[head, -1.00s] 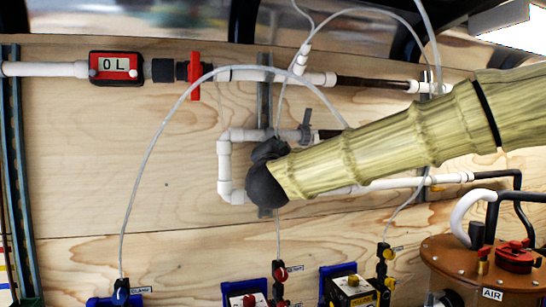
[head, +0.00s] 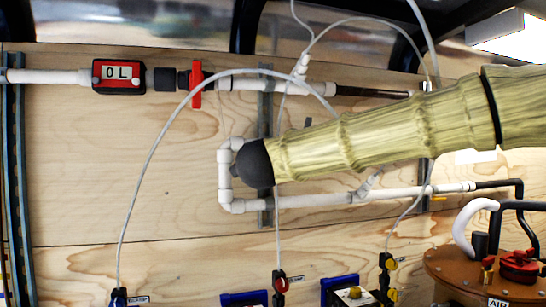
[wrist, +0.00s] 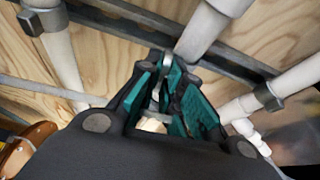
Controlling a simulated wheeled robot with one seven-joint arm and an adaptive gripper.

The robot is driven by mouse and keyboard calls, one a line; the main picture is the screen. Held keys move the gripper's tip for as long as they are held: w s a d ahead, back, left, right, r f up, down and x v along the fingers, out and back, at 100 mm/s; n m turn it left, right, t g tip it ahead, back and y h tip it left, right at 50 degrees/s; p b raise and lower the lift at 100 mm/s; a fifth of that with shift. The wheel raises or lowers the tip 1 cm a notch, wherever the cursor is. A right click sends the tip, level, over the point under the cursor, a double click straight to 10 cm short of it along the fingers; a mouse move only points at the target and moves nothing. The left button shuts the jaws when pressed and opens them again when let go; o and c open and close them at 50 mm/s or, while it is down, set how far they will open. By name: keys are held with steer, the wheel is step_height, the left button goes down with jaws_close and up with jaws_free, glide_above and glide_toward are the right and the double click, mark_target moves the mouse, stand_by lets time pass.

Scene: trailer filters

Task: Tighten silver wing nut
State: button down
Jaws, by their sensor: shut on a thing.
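My gripper (wrist: 172,66) shows in the wrist view with teal-lined fingers, their tips close together. A small silvery piece, the silver wing nut (wrist: 166,60), shows between the tips, mostly covered by them. Its wings and thread cannot be made out. The tips are by a white pipe (wrist: 202,33) and a dark metal rail. In the head view, my arm comes in from the right, and its dark rounded end covers part of the white pipe loop (head: 225,180). The fingers and the wing nut are hidden there.
White pipes run along the plywood wall (head: 120,150). A red meter (head: 119,76) and a red-handled valve (head: 196,84) are on the upper pipe. Thin clear hoses (head: 152,150) arc near my arm. A copper-coloured tank (head: 480,265) stands lower right.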

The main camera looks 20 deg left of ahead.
stand_by(0.3)
steer(key=c, duration=1.6)
jaws_free()
steer(key=shift+d, duration=0.1)
steer(key=v, duration=1.2)
